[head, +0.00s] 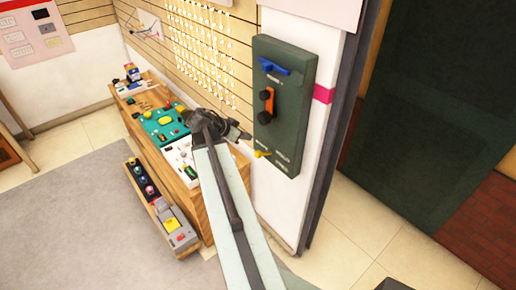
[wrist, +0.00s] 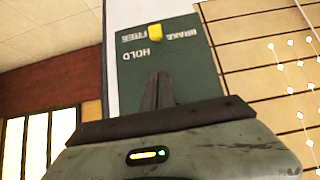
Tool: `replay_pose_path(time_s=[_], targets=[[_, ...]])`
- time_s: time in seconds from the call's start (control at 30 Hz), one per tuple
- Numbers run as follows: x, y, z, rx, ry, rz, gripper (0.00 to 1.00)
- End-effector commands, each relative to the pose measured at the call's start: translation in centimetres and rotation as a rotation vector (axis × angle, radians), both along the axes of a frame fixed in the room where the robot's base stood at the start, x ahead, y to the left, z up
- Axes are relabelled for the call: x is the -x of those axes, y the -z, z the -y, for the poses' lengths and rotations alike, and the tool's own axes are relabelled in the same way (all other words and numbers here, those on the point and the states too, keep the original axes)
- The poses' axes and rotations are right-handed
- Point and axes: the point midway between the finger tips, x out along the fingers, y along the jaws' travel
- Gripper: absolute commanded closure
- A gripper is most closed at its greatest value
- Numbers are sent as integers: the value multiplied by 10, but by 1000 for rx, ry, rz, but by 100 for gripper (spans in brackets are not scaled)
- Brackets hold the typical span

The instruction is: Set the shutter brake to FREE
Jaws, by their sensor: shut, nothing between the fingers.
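A dark green control panel (head: 287,110) is mounted on the end of the wall in the head view. Its yellow brake lever (head: 262,153) is near the bottom and looks roughly sideways there. In the wrist view the yellow lever (wrist: 155,32) is seen end-on, beside the inverted FREE and BRAKE labels, with HOLD (wrist: 143,54) nearer the fingers. I cannot tell which label it points to. My gripper (head: 246,135) is left of the panel's lower part. Its fingers (wrist: 158,78) are together and empty, apart from the lever in the wrist view.
A blue lever (head: 273,67) and an orange-red lever (head: 268,103) are higher on the panel. A wooden bench (head: 195,198) with a green mat and small items stands left of my arm. A dark shutter (head: 430,100) is at the right.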

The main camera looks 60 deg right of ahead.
Motion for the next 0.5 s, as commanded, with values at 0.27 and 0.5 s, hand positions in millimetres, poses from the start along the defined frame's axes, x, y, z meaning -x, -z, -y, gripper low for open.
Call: replay_pose_path(time_s=[0.27, 0.5], targets=[[4, -2, 5, 14, 18, 9, 100], [6, 7, 11, 12, 19, 8, 100]])
